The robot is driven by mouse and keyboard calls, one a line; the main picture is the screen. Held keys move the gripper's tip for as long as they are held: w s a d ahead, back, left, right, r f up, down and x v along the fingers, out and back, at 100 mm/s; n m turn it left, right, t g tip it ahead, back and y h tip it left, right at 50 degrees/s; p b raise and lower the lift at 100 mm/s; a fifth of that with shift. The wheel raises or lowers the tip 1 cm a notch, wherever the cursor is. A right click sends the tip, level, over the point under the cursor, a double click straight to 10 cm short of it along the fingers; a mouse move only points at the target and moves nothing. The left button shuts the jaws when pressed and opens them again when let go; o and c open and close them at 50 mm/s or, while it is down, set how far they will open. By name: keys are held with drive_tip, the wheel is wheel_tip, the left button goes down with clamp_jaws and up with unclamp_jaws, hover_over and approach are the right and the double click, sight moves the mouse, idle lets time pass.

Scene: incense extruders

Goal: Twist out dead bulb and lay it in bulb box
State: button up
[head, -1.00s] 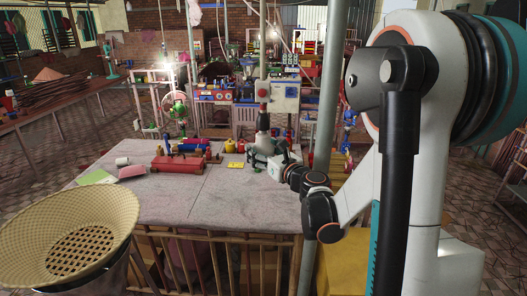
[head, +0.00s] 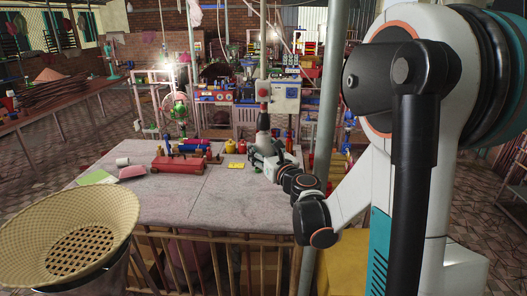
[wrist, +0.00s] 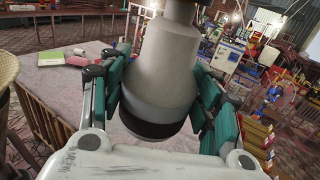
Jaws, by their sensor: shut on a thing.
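A grey bell-shaped lamp body (wrist: 165,70), narrow at the top with a dark band at its lower end, fills the middle of the wrist view. In the head view the hanging lamp (head: 263,123) is small, above the table's right part. My gripper (wrist: 165,105) has its teal-padded fingers on both sides of the lamp body, shut on it. In the head view my gripper (head: 258,157) is at the lamp's lower end. I cannot tell a separate bulb from the lamp body; any bulb inside is hidden. I cannot make out which item is the bulb box.
The grey-topped table (head: 150,215) holds a red tool (head: 180,164), a green card (head: 97,177), a pink one (head: 132,171) and yellow pieces (head: 236,164). A woven basket (head: 110,215) stands front left. A grey pole (head: 325,130) rises beside my arm. The table's front middle is clear.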

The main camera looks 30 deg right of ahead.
drive_tip(key=shift+m+h, duration=0.3)
drive_tip(key=shift+h, duration=0.2)
drive_tip(key=shift+a+m+h, duration=0.1)
drive_tip(key=shift+m+h, duration=0.3)
drive_tip(key=shift+h, duration=0.2)
drive_tip(key=shift+g, duration=0.3)
drive_tip(key=shift+m+h+b, duration=0.35)
drive_tip(key=shift+m+h, duration=0.15)
drive_tip(key=shift+h, duration=0.3)
drive_tip(key=shift+f+b, duration=0.35)
drive_tip(key=shift+b, duration=0.15)
drive_tip(key=shift+f+b, duration=2.25)
drive_tip(key=shift+f, duration=0.2)
